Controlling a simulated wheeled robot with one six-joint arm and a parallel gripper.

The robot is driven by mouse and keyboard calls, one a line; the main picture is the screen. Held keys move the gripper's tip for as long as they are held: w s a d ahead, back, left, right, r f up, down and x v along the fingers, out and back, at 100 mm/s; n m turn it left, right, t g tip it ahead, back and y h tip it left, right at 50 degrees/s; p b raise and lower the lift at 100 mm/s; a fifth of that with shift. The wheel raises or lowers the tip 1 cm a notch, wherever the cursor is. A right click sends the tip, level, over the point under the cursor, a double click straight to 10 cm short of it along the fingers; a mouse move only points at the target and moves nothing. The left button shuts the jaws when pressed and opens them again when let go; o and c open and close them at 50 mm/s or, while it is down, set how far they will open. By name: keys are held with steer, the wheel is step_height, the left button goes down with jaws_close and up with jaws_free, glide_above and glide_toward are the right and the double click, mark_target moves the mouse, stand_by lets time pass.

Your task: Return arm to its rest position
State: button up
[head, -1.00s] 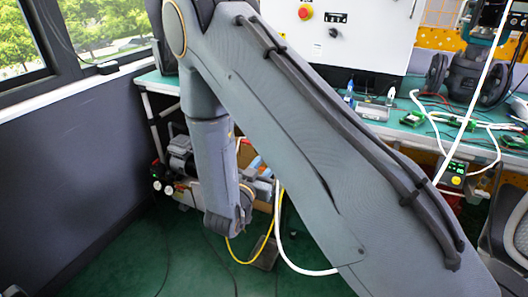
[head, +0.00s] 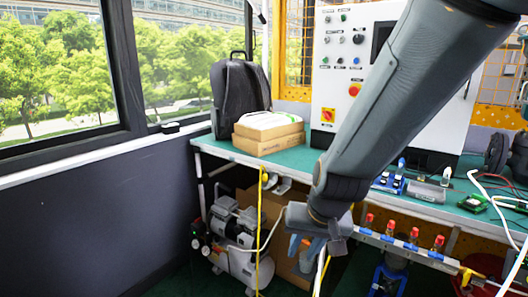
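My grey arm comes down from the upper right across the picture, in front of the white control cabinet and the bench.
The green bench (head: 240,157) carries cardboard boxes (head: 268,138), a black backpack (head: 238,97) and the white cabinet (head: 345,45). A compressor (head: 235,228) stands below. Red-topped valves (head: 390,228) line a rail right of my gripper. A yellow hose (head: 260,215) hangs left.

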steer(key=s+d+r+n+g+h, duration=0.1)
steer(key=s+d+r+g, duration=0.15)
steer(key=s, duration=0.45)
steer(key=s+d+r+n+g, duration=0.1)
steer(key=s+d+r+g, duration=0.1)
steer(key=s+d, duration=0.35)
step_height(320, 180, up, 6)
steer(key=s+d+m+p, duration=0.1)
steer(key=s+d+p, duration=0.1)
steer(key=p, duration=1)
steer(key=shift+s+f+h, duration=0.2)
steer(key=shift+h, duration=0.1)
